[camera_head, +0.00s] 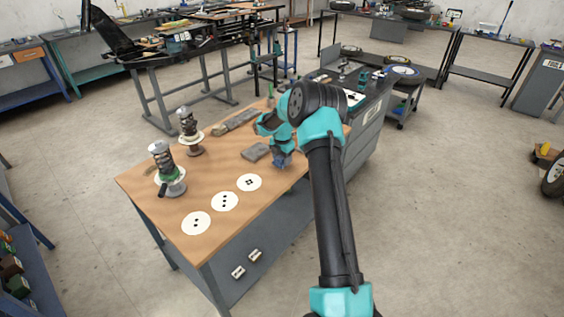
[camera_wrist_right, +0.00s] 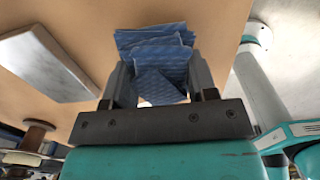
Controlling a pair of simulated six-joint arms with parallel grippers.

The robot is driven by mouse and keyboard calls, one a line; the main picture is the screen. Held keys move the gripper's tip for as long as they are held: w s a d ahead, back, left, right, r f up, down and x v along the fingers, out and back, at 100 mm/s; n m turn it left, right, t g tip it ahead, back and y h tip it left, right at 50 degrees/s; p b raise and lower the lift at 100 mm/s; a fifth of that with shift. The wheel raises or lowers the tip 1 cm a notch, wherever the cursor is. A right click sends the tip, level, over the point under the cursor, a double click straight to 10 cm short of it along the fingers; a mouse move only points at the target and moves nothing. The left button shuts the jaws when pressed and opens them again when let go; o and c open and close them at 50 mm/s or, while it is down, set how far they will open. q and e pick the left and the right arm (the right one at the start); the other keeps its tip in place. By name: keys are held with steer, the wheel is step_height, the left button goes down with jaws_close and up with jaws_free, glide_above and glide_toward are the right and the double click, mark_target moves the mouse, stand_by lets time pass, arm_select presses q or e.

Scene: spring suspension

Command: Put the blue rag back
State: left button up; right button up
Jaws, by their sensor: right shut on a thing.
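The blue rag (camera_wrist_right: 157,55) is folded into several layers and sits between the two fingers of my right gripper (camera_wrist_right: 158,80) in the right wrist view. That gripper is shut on it. In the head view the right gripper (camera_head: 281,157) points down at the right part of the wooden table (camera_head: 215,175), and the blue rag (camera_head: 281,164) shows only as a small dark blue patch under it. I cannot tell whether the rag touches the tabletop. My left gripper is not in view.
A grey block (camera_head: 256,152) lies just left of the gripper. White dotted discs (camera_head: 249,182) line the table's front edge. Two spring assemblies (camera_head: 164,165) (camera_head: 188,128) stand upright on the left. A long grey piece (camera_head: 234,121) lies behind. A dark cabinet (camera_head: 372,105) stands behind my arm.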

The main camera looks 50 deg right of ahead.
mark_target(282, 157)
steer(key=shift+f, duration=0.85)
steer(key=shift+f, duration=0.1)
steer(key=o, duration=0.9)
step_height(282, 157, up, 12)
steer(key=shift+r, duration=0.1)
